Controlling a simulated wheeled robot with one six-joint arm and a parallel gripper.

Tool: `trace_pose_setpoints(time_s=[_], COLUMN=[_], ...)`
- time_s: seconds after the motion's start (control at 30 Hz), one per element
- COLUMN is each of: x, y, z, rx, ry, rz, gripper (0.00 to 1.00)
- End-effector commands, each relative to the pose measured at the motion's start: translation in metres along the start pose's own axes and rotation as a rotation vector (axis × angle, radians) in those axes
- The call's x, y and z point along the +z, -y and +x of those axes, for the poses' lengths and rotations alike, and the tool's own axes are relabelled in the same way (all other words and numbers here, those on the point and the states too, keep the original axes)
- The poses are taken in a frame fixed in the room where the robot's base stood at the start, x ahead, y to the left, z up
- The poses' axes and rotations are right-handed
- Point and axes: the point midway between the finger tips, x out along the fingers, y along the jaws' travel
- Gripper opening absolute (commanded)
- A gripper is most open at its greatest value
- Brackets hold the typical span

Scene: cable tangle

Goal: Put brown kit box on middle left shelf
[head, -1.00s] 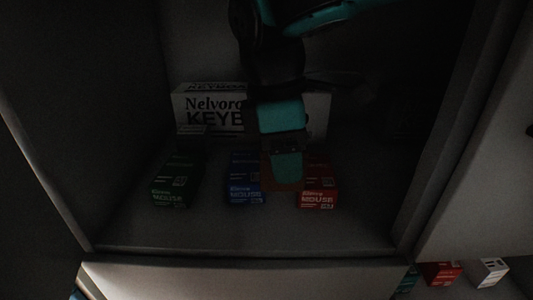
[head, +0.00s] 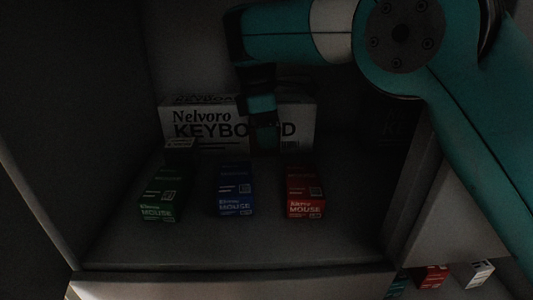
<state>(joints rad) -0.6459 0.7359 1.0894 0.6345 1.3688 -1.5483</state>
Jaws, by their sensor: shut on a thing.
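My gripper (head: 265,135) reaches into a dark cabinet compartment from above, in front of a white keyboard box (head: 215,131) at the back. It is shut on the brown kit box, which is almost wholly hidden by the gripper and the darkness. The gripper is above and behind the gap between the blue mouse box and the red mouse box. I cannot tell whether the held box touches the shelf (head: 215,248) or the keyboard box.
A green mouse box (head: 160,204), a blue mouse box (head: 236,202) and a red mouse box (head: 305,205) stand in a row on the shelf. A small box (head: 180,146) is behind the green one. More boxes (head: 432,275) show at lower right. The shelf front is clear.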

Motion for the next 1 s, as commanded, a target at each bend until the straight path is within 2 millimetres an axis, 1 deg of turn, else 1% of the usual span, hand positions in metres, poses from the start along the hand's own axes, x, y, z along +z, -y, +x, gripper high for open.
trace_pose_setpoints(time_s=[0.03,0.17,0.4,0.47,0.7,0.87,0.9,1.0], x=[-0.001,-0.002,-0.006,-0.007,-0.007,-0.007,-0.007,-0.007], y=[0.0,0.0,0.0,-0.002,-0.004,-0.004,-0.004,-0.004], z=[0.005,0.009,0.04,0.045,0.042,0.046,0.045,0.045], rx=[0.002,0.002,0.002,0.002,0.002,0.001,0.001,0.001], ry=[-0.001,-0.001,-0.001,-0.001,-0.001,0.0,0.0,0.0], rz=[0.0,0.0,0.001,0.002,0.0,0.001,0.001,0.001], gripper=[0.27,0.27,0.27,0.27,0.27,0.27,0.68,0.69])
